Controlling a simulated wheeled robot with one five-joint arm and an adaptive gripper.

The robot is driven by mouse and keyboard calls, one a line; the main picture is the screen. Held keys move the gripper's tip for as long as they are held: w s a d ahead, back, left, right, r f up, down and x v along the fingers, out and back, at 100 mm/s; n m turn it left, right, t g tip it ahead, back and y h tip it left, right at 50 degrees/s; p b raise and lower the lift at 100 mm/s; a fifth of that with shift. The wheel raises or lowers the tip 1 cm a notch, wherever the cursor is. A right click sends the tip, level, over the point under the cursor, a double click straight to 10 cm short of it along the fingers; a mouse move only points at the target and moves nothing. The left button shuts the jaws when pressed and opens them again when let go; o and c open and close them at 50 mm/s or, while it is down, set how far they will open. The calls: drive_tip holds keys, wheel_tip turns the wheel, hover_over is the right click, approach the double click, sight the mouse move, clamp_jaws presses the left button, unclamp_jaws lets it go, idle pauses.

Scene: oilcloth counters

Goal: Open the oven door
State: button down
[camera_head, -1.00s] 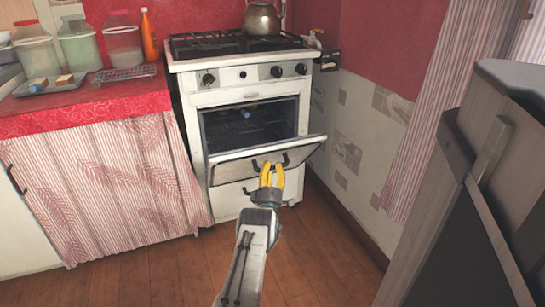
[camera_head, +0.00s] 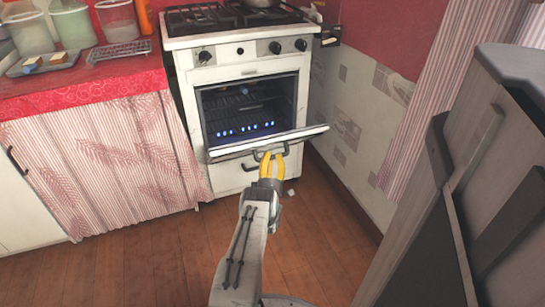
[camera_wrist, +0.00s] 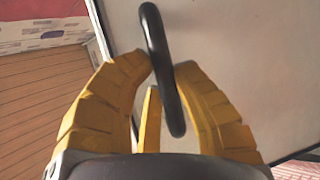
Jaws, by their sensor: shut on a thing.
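The white oven (camera_head: 187,85) stands against the back wall. Its door (camera_head: 300,136) is tilted down and partly open, and the dark cavity (camera_head: 250,103) shows racks and a row of bluish lights low inside. My gripper (camera_head: 272,160) has yellow fingers and is at the door's dark handle. In the wrist view the black handle bar (camera_wrist: 160,65) lies between the yellow fingers (camera_wrist: 165,90), with the pale door panel (camera_wrist: 235,50) behind it. The fingers are shut on the handle. The exact contact is partly hidden.
A red counter with a striped curtain (camera_head: 110,165) stands left of the oven, carrying jars and a wire rack (camera_head: 119,51). A grey cabinet (camera_head: 480,190) stands close at the right. The wooden floor (camera_head: 150,265) before the oven is clear.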

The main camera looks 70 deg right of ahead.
drive_tip(key=c, duration=1)
unclamp_jaws()
drive_tip(key=shift+o, duration=0.2)
drive_tip(key=v, duration=0.7)
drive_tip(key=shift+a+f, duration=0.2)
drive_tip(key=shift+f, duration=0.15)
